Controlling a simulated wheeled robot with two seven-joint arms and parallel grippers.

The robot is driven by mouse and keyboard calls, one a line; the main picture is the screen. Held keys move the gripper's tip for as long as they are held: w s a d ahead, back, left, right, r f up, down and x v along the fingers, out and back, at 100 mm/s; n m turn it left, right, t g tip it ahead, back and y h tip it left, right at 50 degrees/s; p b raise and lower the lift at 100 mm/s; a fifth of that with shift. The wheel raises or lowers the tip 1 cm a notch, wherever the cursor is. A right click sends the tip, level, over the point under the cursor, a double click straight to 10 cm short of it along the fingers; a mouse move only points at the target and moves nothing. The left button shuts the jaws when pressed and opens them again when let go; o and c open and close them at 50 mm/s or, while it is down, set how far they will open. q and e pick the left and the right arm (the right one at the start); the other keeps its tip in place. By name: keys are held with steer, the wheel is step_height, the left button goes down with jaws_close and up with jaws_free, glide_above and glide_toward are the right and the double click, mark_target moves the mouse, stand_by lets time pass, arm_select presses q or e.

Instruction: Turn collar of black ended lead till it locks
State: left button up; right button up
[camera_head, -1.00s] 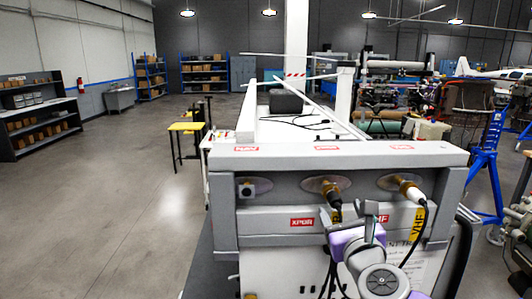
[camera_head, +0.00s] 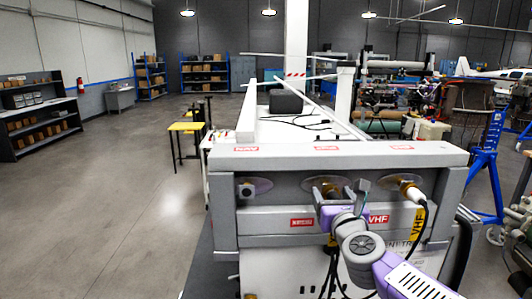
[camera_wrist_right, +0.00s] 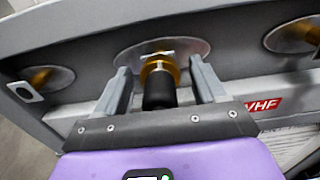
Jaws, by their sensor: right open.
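The black ended lead (camera_wrist_right: 159,92) is at the middle connector of the grey panel. Its brass collar (camera_wrist_right: 160,68) sits against a round metal plate (camera_wrist_right: 190,50) in the right wrist view. My right gripper (camera_wrist_right: 159,75) is open, with one finger on each side of the black end and collar and gaps visible. In the head view my right gripper (camera_head: 343,192) is in front of the middle connector and partly hides the lead. A white ended lead (camera_head: 415,194) is on the right connector. My left gripper is not in view.
The left connector (camera_head: 247,190) has a small square grey-white face and no cable. Dark cables hang below the panel (camera_head: 280,212). Open floor lies to the left.

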steer(key=shift+w, duration=0.15)
stand_by(0.4)
steer(key=c, duration=1.2)
steer(key=shift+o, duration=0.7)
steer(key=m+b, duration=0.4)
steer(key=shift+f, duration=0.25)
steer(key=shift+r+p, duration=0.35)
steer(key=shift+p, duration=0.1)
steer(key=o, duration=1.4)
